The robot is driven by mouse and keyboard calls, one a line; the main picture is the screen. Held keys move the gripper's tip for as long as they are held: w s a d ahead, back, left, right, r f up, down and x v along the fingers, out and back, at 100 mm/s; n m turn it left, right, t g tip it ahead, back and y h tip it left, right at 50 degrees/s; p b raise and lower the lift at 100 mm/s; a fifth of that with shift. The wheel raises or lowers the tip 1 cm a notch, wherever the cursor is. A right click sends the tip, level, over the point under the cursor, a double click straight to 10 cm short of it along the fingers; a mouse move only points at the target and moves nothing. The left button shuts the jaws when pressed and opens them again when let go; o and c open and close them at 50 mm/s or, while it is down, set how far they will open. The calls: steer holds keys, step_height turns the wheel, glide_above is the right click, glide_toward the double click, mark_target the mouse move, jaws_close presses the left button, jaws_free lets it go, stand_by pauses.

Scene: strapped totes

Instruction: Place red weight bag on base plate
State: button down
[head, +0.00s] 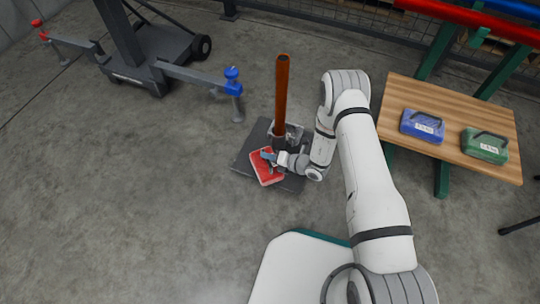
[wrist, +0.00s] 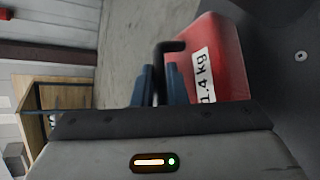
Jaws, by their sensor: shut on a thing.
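The red weight bag (head: 266,168) is at the near-left part of the dark base plate (head: 243,168), beside the foot of an upright orange-brown post (head: 282,90). In the wrist view the red bag (wrist: 212,62) shows a white label reading 1.4 kg. My gripper (head: 270,157) is over the bag, and its blue fingers (wrist: 160,85) are closed around the bag's black handle (wrist: 170,46). The bag looks to be on or very close to the plate; I cannot tell if its underside touches. My wrist hides part of the plate's right side.
A wooden table (head: 450,103) at the right holds a blue weight bag (head: 422,126) and a green weight bag (head: 484,146). A dark wheeled stand (head: 150,65) with red and blue ended arms is at the upper left. Concrete floor left of the plate is clear.

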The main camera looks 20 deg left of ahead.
step_height(320, 180, down, 4)
steer(key=shift+f+b, duration=0.1)
steer(key=shift+b, duration=0.75)
steer(key=c, duration=1.5)
jaws_free()
steer(key=shift+o, duration=0.2)
